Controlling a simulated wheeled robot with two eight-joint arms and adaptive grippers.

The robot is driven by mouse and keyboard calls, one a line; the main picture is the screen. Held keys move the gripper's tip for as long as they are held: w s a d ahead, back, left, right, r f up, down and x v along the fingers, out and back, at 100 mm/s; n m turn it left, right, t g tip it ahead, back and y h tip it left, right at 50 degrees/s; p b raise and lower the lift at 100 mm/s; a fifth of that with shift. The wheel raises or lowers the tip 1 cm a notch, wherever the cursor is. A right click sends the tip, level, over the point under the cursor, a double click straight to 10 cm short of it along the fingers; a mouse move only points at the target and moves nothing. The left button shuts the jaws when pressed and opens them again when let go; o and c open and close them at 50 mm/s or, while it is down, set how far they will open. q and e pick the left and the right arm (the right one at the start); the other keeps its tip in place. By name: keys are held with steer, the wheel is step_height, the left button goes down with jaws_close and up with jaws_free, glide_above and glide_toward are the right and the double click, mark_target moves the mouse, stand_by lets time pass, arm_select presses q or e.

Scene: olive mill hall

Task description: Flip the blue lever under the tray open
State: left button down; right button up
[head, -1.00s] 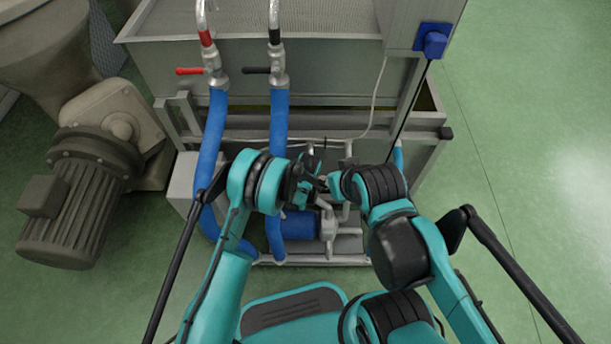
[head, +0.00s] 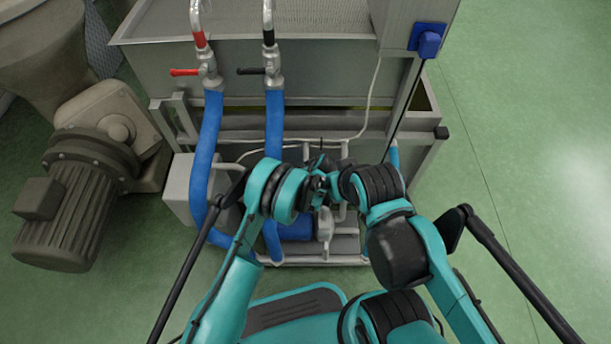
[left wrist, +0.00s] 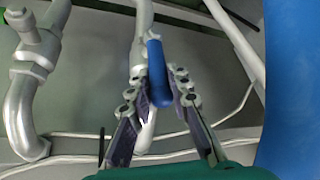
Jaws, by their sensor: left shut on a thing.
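The blue lever (left wrist: 155,62) shows in the left wrist view, hanging from a grey pipe fitting, its handle pointing down toward the camera. My left gripper (left wrist: 161,84) has a finger on each side of the handle and is shut on it. In the head view my left gripper (head: 316,186) is in front of the pipework below the metal tray (head: 320,74), and the lever cannot be made out there. My right arm's wrist (head: 372,186) is close beside it on the right; its fingers are too hidden to judge.
Two thick blue hoses (head: 206,150) run down from a red-handled valve (head: 186,72) and a black-handled valve (head: 252,71). A white cable crosses behind the pipes. A large motor (head: 70,205) stands at the left. The green floor at the right is clear.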

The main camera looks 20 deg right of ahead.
arm_select(q)
steer(key=c, duration=1.5)
jaws_free()
steer(key=shift+d, duration=0.1)
steer(key=shift+o, duration=0.2)
arm_select(e)
steer(key=shift+d, duration=0.1)
